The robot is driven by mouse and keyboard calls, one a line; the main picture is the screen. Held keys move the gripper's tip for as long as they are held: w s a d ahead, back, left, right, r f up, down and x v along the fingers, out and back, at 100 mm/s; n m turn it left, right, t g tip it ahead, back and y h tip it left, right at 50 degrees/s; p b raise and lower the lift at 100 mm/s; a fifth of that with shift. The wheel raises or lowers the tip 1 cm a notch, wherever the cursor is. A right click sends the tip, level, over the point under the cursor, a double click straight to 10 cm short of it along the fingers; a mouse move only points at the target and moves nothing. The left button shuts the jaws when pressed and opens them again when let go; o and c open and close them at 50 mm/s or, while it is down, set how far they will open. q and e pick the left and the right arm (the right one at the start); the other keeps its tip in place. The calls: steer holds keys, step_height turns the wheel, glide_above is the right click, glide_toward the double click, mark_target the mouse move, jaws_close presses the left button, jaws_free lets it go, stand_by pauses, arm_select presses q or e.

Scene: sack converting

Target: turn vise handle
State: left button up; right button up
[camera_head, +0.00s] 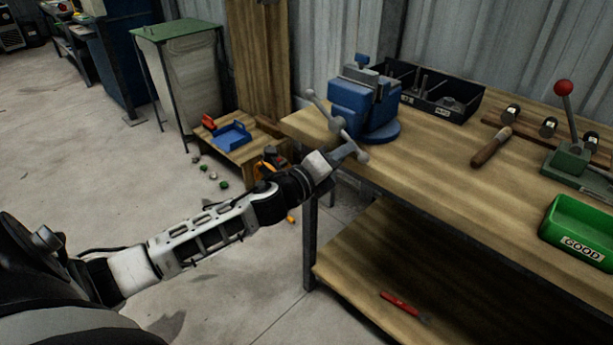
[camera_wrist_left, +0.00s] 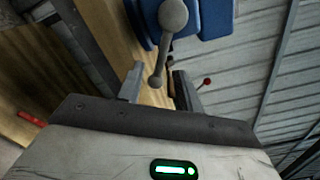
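The blue vise (camera_head: 362,103) stands on the near left corner of the wooden bench. Its grey bar handle (camera_head: 327,112) slants across the vise front, with a ball at each end. My left gripper (camera_head: 341,155) is at the lower end of the handle. In the left wrist view, the handle (camera_wrist_left: 162,55) reaches down between the two fingers of my left gripper (camera_wrist_left: 158,86). The fingers stand apart, with gaps visible beside the bar, so the gripper looks open around it. The blue vise body (camera_wrist_left: 212,18) fills the top there. My right gripper is not in view.
Behind the vise is a black divided bin (camera_head: 440,98). A wooden-handled tool (camera_head: 490,147), a green lever press (camera_head: 577,165) and a green GOOD bin (camera_head: 580,232) are to the right. A red-handled tool (camera_head: 400,302) lies on the lower shelf.

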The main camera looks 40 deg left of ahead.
arm_select(q)
steer(key=s+a+b, duration=0.1)
steer(key=s+a, duration=0.1)
steer(key=s, duration=1)
steer(key=shift+s, duration=0.35)
steer(key=s+d+f+n+g+p, duration=0.1)
steer(key=s+d+f+n+g, duration=0.2)
steer(key=n, duration=0.9)
steer(key=s+d+f+n+g, duration=0.4)
steer(key=s+d+f+n, duration=0.5)
steer(key=d+f+n, duration=0.2)
step_height(320, 180, down, 3)
steer(key=d, duration=0.2)
steer(key=shift+s+d+r+n+h+p, duration=0.2)
steer(key=shift+s+d+n+h+p, duration=0.1)
steer(key=shift+n+p, duration=0.1)
steer(key=shift+w, duration=0.1)
